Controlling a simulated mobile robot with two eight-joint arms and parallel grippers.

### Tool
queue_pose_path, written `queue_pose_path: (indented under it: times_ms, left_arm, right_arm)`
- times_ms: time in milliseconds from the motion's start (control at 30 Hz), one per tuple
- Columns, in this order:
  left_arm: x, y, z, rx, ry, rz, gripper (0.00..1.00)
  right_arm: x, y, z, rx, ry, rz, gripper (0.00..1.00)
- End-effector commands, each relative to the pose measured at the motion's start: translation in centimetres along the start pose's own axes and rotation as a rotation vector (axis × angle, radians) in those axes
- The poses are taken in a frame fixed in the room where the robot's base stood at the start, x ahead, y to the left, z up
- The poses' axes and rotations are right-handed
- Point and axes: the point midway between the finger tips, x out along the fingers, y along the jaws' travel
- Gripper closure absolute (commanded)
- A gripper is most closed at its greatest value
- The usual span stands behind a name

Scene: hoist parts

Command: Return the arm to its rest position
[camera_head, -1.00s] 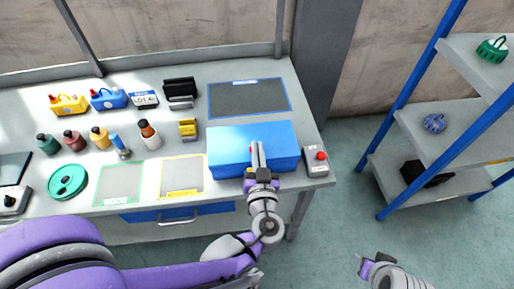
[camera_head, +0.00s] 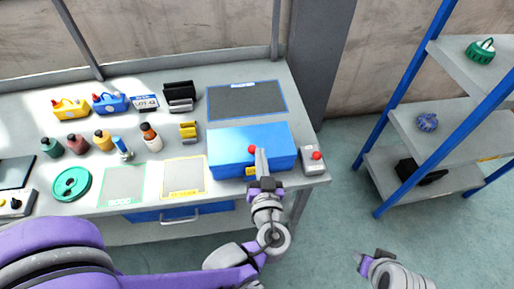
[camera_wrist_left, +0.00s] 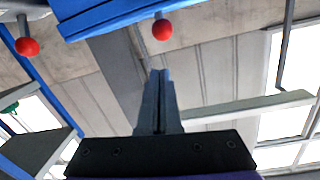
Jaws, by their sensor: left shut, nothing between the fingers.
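My left gripper (camera_head: 259,160) is shut and empty. In the head view its arm comes up from the bottom, and the fingers overlap the front of the blue box (camera_head: 228,145) on the bench. A red ball knob (camera_head: 251,149) shows right at the fingertips; I cannot tell whether they touch. In the left wrist view the shut fingers (camera_wrist_left: 158,100) point up, with the blue box (camera_wrist_left: 110,12) and its red knob (camera_wrist_left: 162,29) beyond them and a gap between in the picture. Part of my right arm shows at the bottom right of the head view; its fingers are not clear.
A grey box with a red knob (camera_head: 317,156) stands right of the blue box. Bottles, canisters and a green reel (camera_head: 72,184) fill the bench's left side. A blue-posted shelf (camera_head: 440,133) stands at right. Floor between bench and shelf is clear.

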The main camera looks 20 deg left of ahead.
Motion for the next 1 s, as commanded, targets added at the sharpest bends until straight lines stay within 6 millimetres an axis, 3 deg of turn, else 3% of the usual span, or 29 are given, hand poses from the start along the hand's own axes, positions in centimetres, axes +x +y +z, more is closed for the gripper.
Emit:
queue_pose_path:
  times_ms: [100,300,500,667,867,1000]
  left_arm:
    - [-2.4,0.4,1.2,0.001,0.0,0.006,1.0]
    - [-4.8,0.5,2.0,0.002,0.001,0.002,1.0]
    - [-5.6,0.4,2.2,0.002,0.001,0.0,1.0]
    - [-5.1,-0.2,2.7,0.027,-0.043,-0.014,1.0]
    - [-3.2,-3.8,6.4,0.183,-0.376,-0.033,1.0]
    - [-3.7,-6.2,9.0,0.255,-0.673,0.049,1.0]
  right_arm:
    - [0.7,0.0,0.5,0.0,-0.003,0.0,0.5]
    - [1.2,0.0,0.8,0.0,-0.005,0.0,0.5]
    - [1.3,0.0,0.9,0.0,-0.006,0.0,0.5]
    - [1.1,0.0,0.8,0.0,-0.005,0.0,0.5]
    - [-0.2,0.0,-0.1,0.0,0.001,0.0,0.5]
    - [-1.3,0.0,-1.0,0.0,0.007,0.0,0.5]
